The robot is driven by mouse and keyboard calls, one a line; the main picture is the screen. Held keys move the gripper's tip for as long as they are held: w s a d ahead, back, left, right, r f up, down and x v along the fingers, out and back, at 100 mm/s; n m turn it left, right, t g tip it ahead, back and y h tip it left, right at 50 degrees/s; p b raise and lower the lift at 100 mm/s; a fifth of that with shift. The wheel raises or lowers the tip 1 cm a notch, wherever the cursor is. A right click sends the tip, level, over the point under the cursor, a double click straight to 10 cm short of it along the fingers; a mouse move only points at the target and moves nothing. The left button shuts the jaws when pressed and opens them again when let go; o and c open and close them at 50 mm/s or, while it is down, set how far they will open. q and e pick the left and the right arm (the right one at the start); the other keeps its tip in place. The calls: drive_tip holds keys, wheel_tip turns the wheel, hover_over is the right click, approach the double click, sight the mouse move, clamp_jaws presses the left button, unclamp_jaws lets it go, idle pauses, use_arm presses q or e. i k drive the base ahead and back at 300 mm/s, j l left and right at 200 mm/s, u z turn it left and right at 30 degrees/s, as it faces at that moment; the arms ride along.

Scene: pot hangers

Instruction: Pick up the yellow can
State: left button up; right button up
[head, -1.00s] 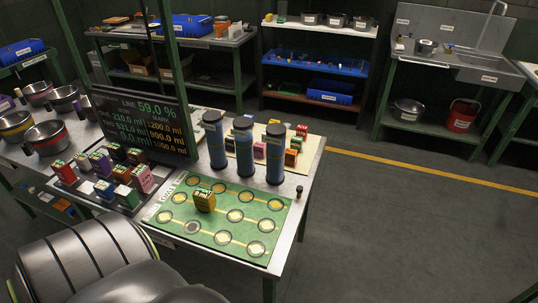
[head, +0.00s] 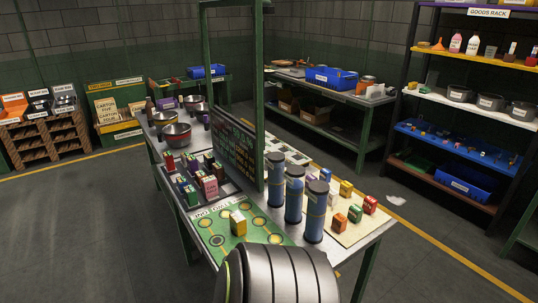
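A yellow block-like can (head: 238,224) with a pale face stands on the green mat (head: 205,232) on the near part of the metal table. A smaller yellow block (head: 346,188) stands on a cream board to the right, among several coloured blocks. I cannot tell whether it is a can. A large dark ribbed part, which looks like my own arm, fills the bottom middle and covers the mat's near right part. Neither gripper is in view. Nothing is seen touching the yellow can.
Several tall blue cylinders (head: 294,195) stand right of the mat. A dark tray of coloured blocks (head: 209,186) lies behind it to the left. A dark screen (head: 235,150) and green post rise behind. A goods rack (head: 459,99) stands at right. The floor at left is clear.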

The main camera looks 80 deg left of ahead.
sight(238, 221)
drive_tip(key=i+u, duration=0.25)
drive_tip(key=u, duration=0.15)
drive_tip(key=i+u, duration=0.25)
drive_tip(key=u, duration=0.15)
drive_tip(key=i+u, duration=0.4)
drive_tip(key=i+l+u, duration=0.1)
drive_tip(key=l+u, duration=0.15)
drive_tip(key=u, duration=0.15)
